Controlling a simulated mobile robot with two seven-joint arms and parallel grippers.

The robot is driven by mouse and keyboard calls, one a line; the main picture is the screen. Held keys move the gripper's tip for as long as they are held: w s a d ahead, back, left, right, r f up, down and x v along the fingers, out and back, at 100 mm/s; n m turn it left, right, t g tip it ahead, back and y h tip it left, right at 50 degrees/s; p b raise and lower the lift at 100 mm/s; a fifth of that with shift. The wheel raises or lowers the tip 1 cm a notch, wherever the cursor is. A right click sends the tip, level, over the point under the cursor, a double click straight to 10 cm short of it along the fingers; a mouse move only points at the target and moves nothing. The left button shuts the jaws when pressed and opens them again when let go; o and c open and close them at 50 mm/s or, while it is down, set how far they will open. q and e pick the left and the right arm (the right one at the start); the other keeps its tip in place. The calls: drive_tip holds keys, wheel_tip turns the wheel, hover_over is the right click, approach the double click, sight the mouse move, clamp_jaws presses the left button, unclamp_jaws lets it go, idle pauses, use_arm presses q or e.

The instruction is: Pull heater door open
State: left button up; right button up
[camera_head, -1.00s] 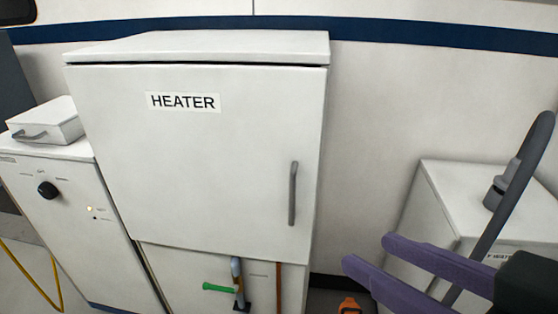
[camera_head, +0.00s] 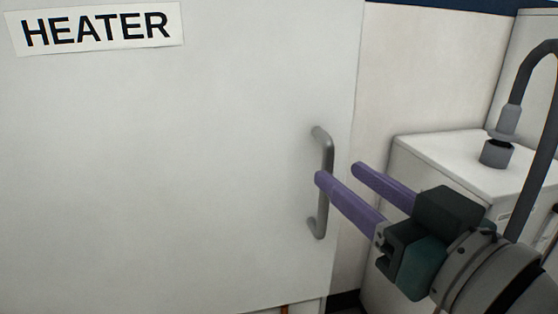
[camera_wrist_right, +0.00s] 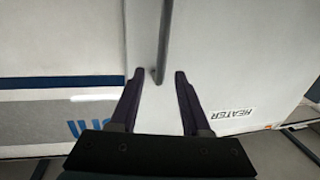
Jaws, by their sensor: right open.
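The white heater door (camera_head: 180,170) fills the left and middle of the head view and looks closed. Its grey vertical bar handle (camera_head: 326,185) is near the door's right edge. My right gripper (camera_head: 338,172) is open, its two purple fingers reaching from the right to the handle. In the head view one finger overlaps the handle and the other lies to its right. In the right wrist view the handle (camera_wrist_right: 163,45) runs down to between the open fingertips (camera_wrist_right: 159,74); whether they touch it I cannot tell. My left gripper is not in view.
A white cabinet (camera_head: 440,150) with a grey hose (camera_head: 520,100) on top stands at the right, close behind my right gripper. The heater label (camera_head: 98,28) is at the door's upper left. Bare wall (camera_head: 400,70) lies between heater and cabinet.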

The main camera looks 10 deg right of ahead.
sight(330, 167)
drive_tip(key=x, duration=0.4)
drive_tip(key=shift+w+a, duration=0.15)
drive_tip(key=shift+w, duration=0.25)
drive_tip(key=shift+c, duration=0.2)
clamp_jaws()
idle(0.9)
